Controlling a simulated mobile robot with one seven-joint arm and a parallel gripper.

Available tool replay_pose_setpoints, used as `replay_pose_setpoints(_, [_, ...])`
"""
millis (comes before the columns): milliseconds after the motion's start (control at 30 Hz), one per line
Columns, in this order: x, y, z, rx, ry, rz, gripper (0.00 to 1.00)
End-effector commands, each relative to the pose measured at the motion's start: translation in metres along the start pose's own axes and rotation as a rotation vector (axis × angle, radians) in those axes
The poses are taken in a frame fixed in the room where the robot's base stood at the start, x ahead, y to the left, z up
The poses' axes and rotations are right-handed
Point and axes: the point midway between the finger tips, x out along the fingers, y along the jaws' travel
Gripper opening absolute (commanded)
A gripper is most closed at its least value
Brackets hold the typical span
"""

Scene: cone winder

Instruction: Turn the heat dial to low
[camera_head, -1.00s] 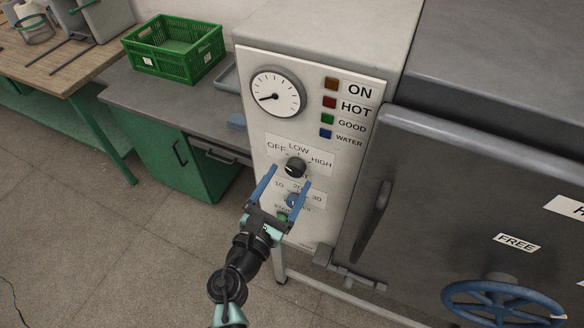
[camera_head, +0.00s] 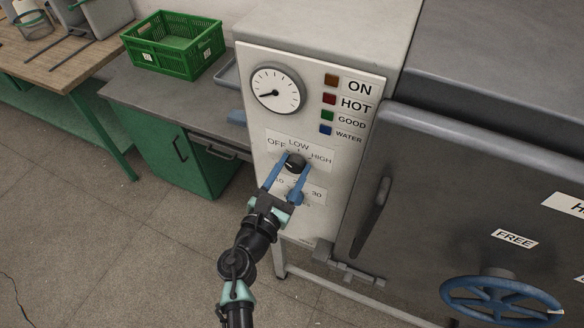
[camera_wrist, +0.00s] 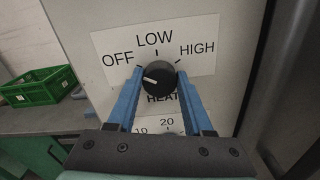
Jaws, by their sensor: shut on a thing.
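The heat dial (camera_head: 296,163) is a round black knob on the white control panel, below the words OFF, LOW and HIGH. In the wrist view the dial (camera_wrist: 157,77) has a white mark pointing left, on the OFF side, away from LOW at the top. My gripper (camera_head: 295,165) has its two blue fingers on either side of the dial, shut on it. The wrist view shows my gripper (camera_wrist: 159,78) with one finger left and one right of the knob. The fingers partly cover the HEAT label below.
A gauge (camera_head: 276,89) and colored lamps (camera_head: 329,99) are above. The grey door (camera_head: 440,190) stands right; a green crate (camera_head: 175,45) sits on the bench at left.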

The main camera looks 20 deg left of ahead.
Motion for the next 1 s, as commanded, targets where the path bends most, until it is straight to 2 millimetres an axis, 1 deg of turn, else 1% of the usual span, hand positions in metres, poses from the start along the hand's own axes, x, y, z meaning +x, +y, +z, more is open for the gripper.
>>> replay_pose_setpoints(267, [-0.0002, -0.0004, -0.0007, 0.013, 0.0, 0.0, 0.0])
replay_pose_setpoints(467, [0.0, -0.0016, -0.0021, 0.084, -0.001, -0.001, 0.0])
replay_pose_setpoints(667, [0.0, -0.0026, -0.0037, 0.228, -0.002, -0.001, 0.0])
replay_pose_setpoints(1000, [0.0, -0.0033, -0.0047, 0.549, -0.002, 0.0, 0.0])
